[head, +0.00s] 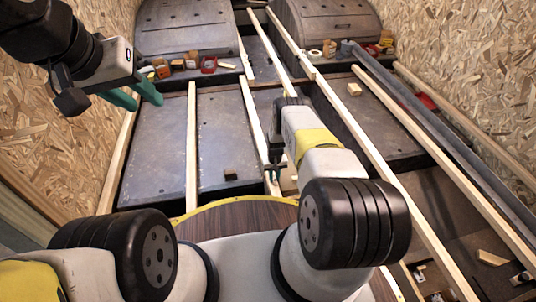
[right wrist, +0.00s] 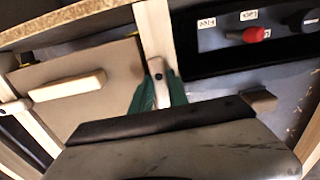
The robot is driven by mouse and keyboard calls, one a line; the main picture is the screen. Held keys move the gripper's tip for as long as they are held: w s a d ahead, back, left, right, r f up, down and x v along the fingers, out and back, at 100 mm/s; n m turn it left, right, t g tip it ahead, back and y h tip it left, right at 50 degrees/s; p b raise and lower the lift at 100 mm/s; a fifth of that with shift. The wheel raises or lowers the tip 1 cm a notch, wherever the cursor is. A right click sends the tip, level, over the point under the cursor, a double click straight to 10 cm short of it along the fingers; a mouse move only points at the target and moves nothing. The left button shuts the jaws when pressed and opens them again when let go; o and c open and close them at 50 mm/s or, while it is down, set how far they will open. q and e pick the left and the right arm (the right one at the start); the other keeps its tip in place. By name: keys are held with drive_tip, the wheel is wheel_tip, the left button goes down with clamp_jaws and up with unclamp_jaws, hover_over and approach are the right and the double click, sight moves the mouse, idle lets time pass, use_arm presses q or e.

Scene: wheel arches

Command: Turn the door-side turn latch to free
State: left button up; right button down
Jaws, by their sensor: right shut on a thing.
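My right gripper (right wrist: 157,95) is shut on a pale, narrow, round-ended piece (right wrist: 156,68), which looks like a turn latch. It sits on a light wooden strip, between a tan panel and a black panel. The green fingers lie on either side of it, and its lower part is hidden between them. I cannot tell whether this is the door-side latch or which way it counts as free. In the head view my right gripper (head: 272,172) is low beside a batten, largely hidden by my arm. My left gripper (head: 136,97) is open and empty, raised at the upper left.
The black panel (right wrist: 210,60) carries a red knob (right wrist: 256,34), a dark knob (right wrist: 303,22) and small labels. The tan panel has a wooden bar (right wrist: 68,86). Long battens (head: 192,140) cross the grey floor boxes. Small boxes (head: 178,65) stand before the wheel arches (head: 190,22).

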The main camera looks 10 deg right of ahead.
sight(274, 178)
drive_tip(key=c, duration=1.3)
unclamp_jaws()
wheel_tip(274, 178, up, 8)
drive_tip(key=shift+f, duration=0.1)
